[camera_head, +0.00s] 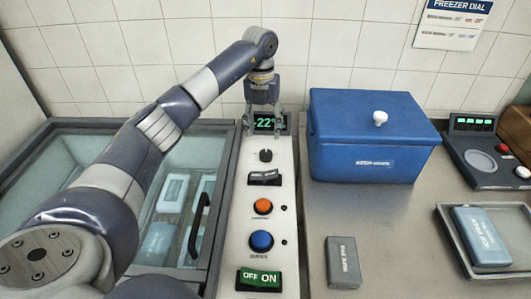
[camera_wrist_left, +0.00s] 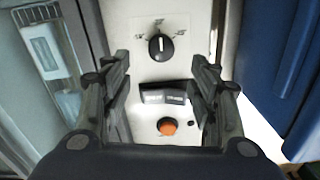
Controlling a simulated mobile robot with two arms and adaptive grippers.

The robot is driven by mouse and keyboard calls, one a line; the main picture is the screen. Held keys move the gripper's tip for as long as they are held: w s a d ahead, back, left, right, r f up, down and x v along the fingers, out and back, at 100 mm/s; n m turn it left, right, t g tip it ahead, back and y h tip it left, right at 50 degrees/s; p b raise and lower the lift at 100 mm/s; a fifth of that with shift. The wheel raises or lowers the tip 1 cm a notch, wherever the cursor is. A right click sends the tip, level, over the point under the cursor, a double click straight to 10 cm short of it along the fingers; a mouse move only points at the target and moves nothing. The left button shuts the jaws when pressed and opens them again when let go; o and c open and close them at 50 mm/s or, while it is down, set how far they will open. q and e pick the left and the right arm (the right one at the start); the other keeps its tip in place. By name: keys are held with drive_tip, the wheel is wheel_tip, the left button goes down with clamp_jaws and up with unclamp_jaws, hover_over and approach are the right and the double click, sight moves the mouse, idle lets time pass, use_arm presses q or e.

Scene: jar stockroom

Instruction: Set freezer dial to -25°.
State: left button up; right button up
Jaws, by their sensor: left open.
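The freezer dial (camera_head: 265,155) is a small black knob on the white control panel (camera_head: 236,215). In the left wrist view the dial (camera_wrist_left: 161,46) has a white pointer line aimed about straight up, with small marks at left, top and right too blurred to read. The green display (camera_head: 268,123) behind it reads -22°. My left gripper (camera_head: 265,131) is above the panel near the display. In the wrist view its open fingers (camera_wrist_left: 160,60) lie either side of the dial, apart from it, with nothing between them. Whether they are down at knob height cannot be told. My right gripper is not in view.
The panel also has a rocker switch (camera_head: 265,177), an orange button (camera_head: 263,206), a blue button (camera_head: 261,240) and a green OFF/ON switch (camera_head: 259,280). The glass-lidded freezer (camera_head: 180,255) is left. A blue box (camera_head: 365,150) stands right. A "FREEZER DIAL" notice (camera_head: 453,24) hangs behind.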

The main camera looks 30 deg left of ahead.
use_arm(q)
hover_over(266, 153)
wheel_tip(266, 153, down, 5)
drive_tip(key=shift+a+f+p, duration=0.1)
drive_tip(key=shift+a+p, duration=0.05)
drive_tip(key=shift+p, duration=0.2)
wheel_tip(266, 153, down, 4)
drive_tip(key=shift+r, duration=0.25)
drive_tip(key=shift+f, duration=0.45)
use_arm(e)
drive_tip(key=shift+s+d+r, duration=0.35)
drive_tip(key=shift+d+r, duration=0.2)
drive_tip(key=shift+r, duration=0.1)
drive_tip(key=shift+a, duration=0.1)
use_arm(q)
drive_tip(key=c, duration=0.9)
drive_tip(key=shift+c, duration=0.8)
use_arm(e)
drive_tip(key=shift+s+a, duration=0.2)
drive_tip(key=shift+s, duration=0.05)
